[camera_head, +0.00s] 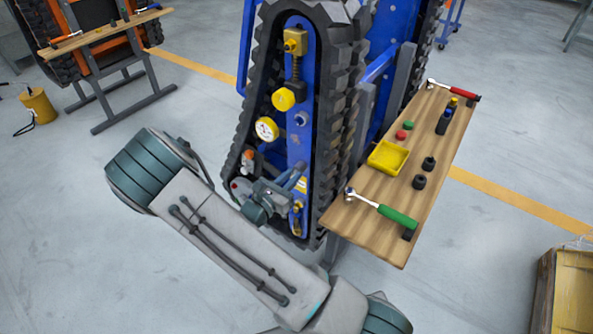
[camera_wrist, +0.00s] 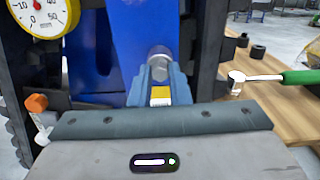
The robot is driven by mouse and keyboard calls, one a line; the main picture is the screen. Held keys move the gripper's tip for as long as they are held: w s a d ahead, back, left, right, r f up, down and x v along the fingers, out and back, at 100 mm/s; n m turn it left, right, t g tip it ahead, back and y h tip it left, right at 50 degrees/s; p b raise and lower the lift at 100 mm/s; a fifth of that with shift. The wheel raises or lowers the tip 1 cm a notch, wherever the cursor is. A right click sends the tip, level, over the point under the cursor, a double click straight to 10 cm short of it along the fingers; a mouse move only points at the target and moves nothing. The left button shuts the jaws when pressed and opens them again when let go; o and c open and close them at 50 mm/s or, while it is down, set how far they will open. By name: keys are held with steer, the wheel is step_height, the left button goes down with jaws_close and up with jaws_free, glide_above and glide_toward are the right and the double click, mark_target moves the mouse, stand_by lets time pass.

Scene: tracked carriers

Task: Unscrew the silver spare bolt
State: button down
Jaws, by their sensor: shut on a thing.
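The silver bolt (camera_wrist: 158,56) is a grey round-headed piece against the blue plate of the tracked carrier (camera_head: 298,140). In the wrist view my gripper (camera_wrist: 158,72) has its two blue-grey fingers closed around it. In the head view my gripper (camera_head: 298,172) reaches the lower part of the blue plate inside the track loop. There the fingers and my wrist hide the bolt, so I cannot make it out. Whether the bolt is still seated in the plate is hard to tell.
A dial gauge (camera_head: 266,129) and an orange-capped fitting (camera_wrist: 37,104) are close on the left. The black track (camera_head: 345,110) surrounds the work spot. At right, a wooden bench (camera_head: 345,215) holds a yellow tray (camera_head: 388,157), a green-handled ratchet (camera_head: 397,217), a red-handled one (camera_head: 460,92) and black sockets.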

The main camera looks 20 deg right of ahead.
steer(key=shift+r+n+p, duration=0.3)
steer(key=shift+n+p, duration=0.9)
steer(key=n+p, duration=0.3)
steer(key=n, duration=0.2)
steer(key=shift+p, duration=0.3)
steer(key=shift+f+n+p, duration=0.3)
steer(key=shift+n+p, duration=0.05)
steer(key=shift+n, duration=0.65)
steer(key=shift+r+n+p, duration=0.2)
steer(key=shift+n+p, duration=0.65)
steer(key=shift+n, duration=0.25)
steer(key=n+p, duration=0.1)
steer(key=n, duration=0.3)
steer(key=n+p, duration=0.1)
steer(key=n, duration=0.1)
steer(key=shift+f+n, duration=0.2)
steer(key=shift+n, duration=0.6)
